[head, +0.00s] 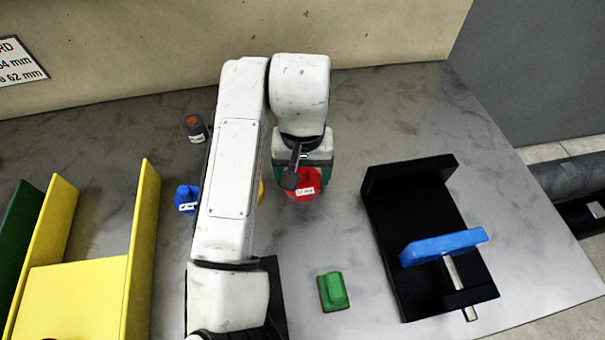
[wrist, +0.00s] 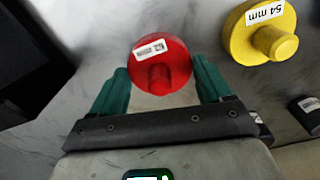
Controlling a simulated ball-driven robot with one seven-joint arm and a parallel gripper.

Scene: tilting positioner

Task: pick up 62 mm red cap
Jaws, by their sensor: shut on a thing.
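The red cap (wrist: 160,62) is a round disc with a raised knob and a white label, whose print is too small to read. It sits between the two green fingers of my gripper (wrist: 160,88) in the wrist view. In the head view the red cap (head: 305,186) shows below my gripper (head: 303,172), partly hidden by it. The fingers are shut on the cap. I cannot tell whether the cap touches the table or hangs just above it.
A yellow cap (wrist: 262,32) marked 54 mm lies close by. A blue piece (head: 187,197) and a dark cylinder (head: 195,128) stand left of my arm. A green block (head: 332,291), a black fixture with a blue bar (head: 442,247) and a yellow-walled bin (head: 142,250) stand around. Table between is clear.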

